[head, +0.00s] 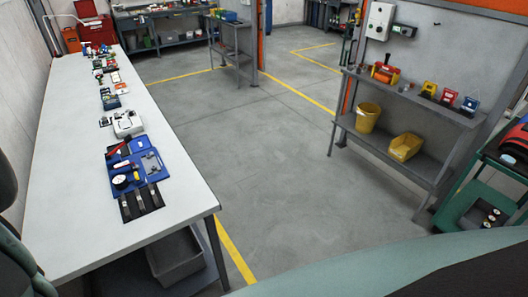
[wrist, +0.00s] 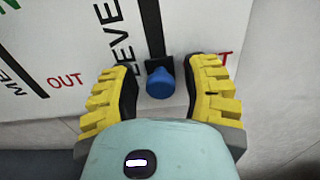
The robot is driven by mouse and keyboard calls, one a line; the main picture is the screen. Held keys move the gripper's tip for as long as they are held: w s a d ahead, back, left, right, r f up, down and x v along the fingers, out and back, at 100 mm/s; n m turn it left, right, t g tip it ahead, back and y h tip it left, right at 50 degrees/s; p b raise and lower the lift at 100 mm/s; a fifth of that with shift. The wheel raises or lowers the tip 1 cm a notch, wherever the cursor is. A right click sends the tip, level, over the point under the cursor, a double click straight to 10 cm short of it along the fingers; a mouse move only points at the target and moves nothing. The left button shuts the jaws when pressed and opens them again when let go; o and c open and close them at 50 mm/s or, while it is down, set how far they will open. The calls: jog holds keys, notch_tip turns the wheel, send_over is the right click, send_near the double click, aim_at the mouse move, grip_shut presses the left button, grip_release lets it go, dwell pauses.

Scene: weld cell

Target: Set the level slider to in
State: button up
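In the wrist view, the level slider's blue knob (wrist: 160,83) sits at the lower end of a dark vertical slot (wrist: 152,30) on a white panel (wrist: 90,55). The letters "LEVE" run beside the slot, and red "OUT" lettering lies level with this end. A green letter shows at the upper left. My gripper (wrist: 161,85) has its yellow fingers on both sides of the knob, with a visible gap on each side. It is open and holds nothing. I cannot make out the slider or my gripper in the head view.
A second black line labelled "ME…" (wrist: 20,70) is left of the level slot. In the head view, a long table (head: 75,200) with tools stands left, and a grey shelf (head: 400,155) with bins stands right. The grey floor (head: 260,150) between is clear.

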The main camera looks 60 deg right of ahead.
grip_shut()
notch_tip(320, 180, up, 10)
jog(key=p, duration=0.8)
jog(key=shift+f, duration=0.2)
jog(key=shift+c, duration=0.8)
grip_release()
jog(key=shift+r, duration=0.1)
jog(key=o, duration=0.4)
jog(key=shift+d, duration=0.15)
jog(key=v, duration=1.2)
jog(key=shift+f, duration=0.25)
